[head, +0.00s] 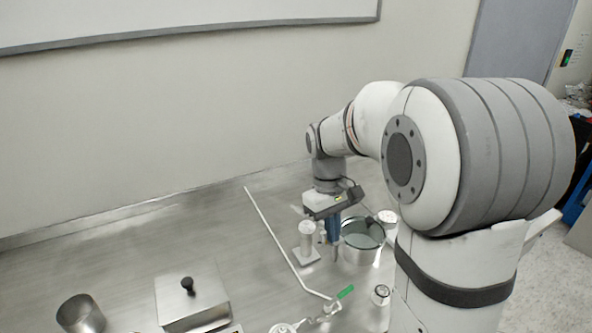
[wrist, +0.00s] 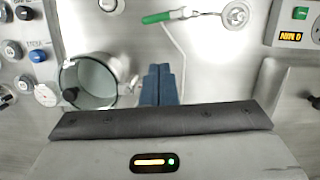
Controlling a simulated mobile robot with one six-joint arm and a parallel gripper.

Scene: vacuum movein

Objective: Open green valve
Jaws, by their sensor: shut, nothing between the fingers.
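The green valve handle (head: 345,292) lies near the front of the metal table in the head view, joined to a small metal valve body (head: 326,308) on a thin pipe. In the wrist view the green handle (wrist: 157,17) is at the top, left of the silver fitting and round port (wrist: 235,14). My gripper (wrist: 158,72) has its blue fingers together with nothing between them. The fingertips point toward the table and are apart from the handle. In the head view my gripper (head: 333,238) hangs behind the handle, beside a round metal vessel.
The round metal vessel (head: 360,255) with a glassy top stands close right of my gripper. A white-topped post (head: 307,240) stands close left. A lidded metal box (head: 195,308) and a metal cup (head: 80,317) are front left. A thin pipe (head: 272,235) crosses the table.

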